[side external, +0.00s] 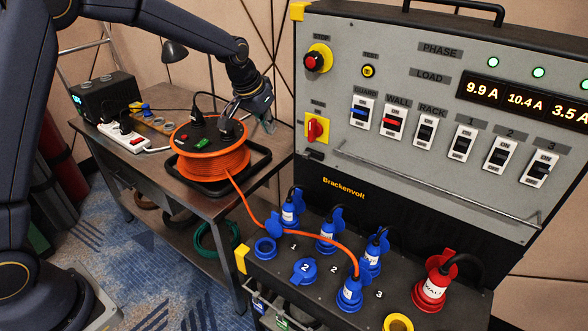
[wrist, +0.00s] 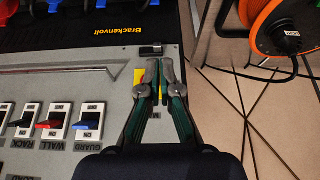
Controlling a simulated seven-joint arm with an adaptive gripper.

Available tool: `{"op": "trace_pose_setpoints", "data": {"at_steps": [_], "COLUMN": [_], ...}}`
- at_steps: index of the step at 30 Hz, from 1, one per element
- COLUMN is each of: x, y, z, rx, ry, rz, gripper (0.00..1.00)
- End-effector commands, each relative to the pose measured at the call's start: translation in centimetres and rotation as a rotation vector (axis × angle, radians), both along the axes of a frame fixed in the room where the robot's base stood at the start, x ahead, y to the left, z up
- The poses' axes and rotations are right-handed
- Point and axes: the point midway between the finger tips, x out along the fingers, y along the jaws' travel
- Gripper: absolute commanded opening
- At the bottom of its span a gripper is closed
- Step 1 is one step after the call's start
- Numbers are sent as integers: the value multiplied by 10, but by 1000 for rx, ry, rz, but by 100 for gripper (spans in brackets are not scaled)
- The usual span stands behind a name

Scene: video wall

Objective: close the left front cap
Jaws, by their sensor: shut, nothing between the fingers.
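The left front socket (side external: 265,249) is a blue ring on the black ledge of the panel box, in the side external view. A blue flap (side external: 275,223), seemingly its cap, stands raised just behind the ring, so the socket looks uncovered. The orange cable runs close by the flap. My gripper (side external: 268,124) is above and behind the orange reel, left of the panel face and well away from the cap. In the wrist view my gripper (wrist: 153,66) is shut and empty, in front of the panel's edge. Blue bits show at that view's top edge; I cannot tell which parts they are.
The middle front socket (side external: 305,270) has its blue cap down. An orange cable plug (side external: 350,294) fills the right front one. Blue plugs and a red plug (side external: 432,288) stand behind and to the right. The orange reel (side external: 212,160) sits on the bench. A rail (side external: 440,185) crosses the panel.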

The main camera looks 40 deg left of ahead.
Motion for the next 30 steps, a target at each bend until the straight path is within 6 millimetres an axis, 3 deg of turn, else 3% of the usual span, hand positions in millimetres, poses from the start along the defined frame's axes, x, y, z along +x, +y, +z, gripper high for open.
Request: {"op": "trace_pose_setpoints", "data": {"at_steps": [1, 3, 6, 9, 14, 30], "x": [8, 12, 7, -3, -9, 5], "y": [-1, -2, -3, -4, -4, -4], "z": [-36, -77, -126, -158, -179, -261], "rx": [1, 4, 6, 8, 10, 10], "ry": [47, 101, 176, 234, 262, 260], "rz": [-2, -3, -6, -8, -10, -9], "gripper": [0, 0, 0, 0, 0, 0]}}
